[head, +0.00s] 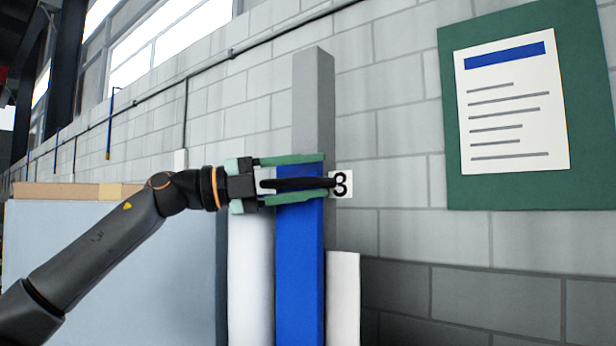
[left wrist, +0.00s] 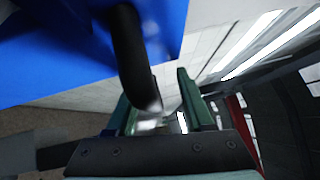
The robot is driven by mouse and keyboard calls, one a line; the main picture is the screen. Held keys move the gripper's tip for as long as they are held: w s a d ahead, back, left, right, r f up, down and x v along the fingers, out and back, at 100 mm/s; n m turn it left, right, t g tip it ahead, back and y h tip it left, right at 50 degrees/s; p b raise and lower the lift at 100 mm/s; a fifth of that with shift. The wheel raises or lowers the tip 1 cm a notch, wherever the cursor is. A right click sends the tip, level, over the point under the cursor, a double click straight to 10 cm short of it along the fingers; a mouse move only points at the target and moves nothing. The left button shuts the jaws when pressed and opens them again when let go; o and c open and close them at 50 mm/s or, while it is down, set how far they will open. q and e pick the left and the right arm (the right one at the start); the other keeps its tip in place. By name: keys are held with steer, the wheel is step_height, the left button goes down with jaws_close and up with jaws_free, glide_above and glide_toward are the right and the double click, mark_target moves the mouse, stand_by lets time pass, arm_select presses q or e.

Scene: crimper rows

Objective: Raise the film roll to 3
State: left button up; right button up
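A tall blue block (head: 299,270) stands upright against a grey post (head: 313,100); I take it as the film roll, though its shape is boxy. A black bar handle (head: 300,183) crosses its upper part. A white label with a 3 (head: 341,184) sits just right of it, about level with the handle. My left gripper (head: 322,178) has one green finger above the handle and one below, with gaps visible. In the left wrist view the fingers are apart (left wrist: 155,105), beside the blue block (left wrist: 50,50) and black handle (left wrist: 128,50). My right gripper is out of view.
A white column (head: 251,275) stands left of the blue block and a shorter white one (head: 343,300) right of it. A pale grey panel (head: 110,265) is behind my left arm. A green board with a paper notice (head: 510,100) hangs on the brick wall.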

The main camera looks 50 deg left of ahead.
arm_select(q)
steer(key=shift+f, duration=0.1)
steer(key=shift+s+a+f+b, duration=0.1)
steer(key=shift+s+a+b, duration=0.1)
steer(key=shift+s+b, duration=0.15)
steer(key=b+v, duration=0.4)
steer(key=v, duration=0.7)
steer(key=shift+s+a, duration=0.15)
steer(key=shift+s, duration=0.15)
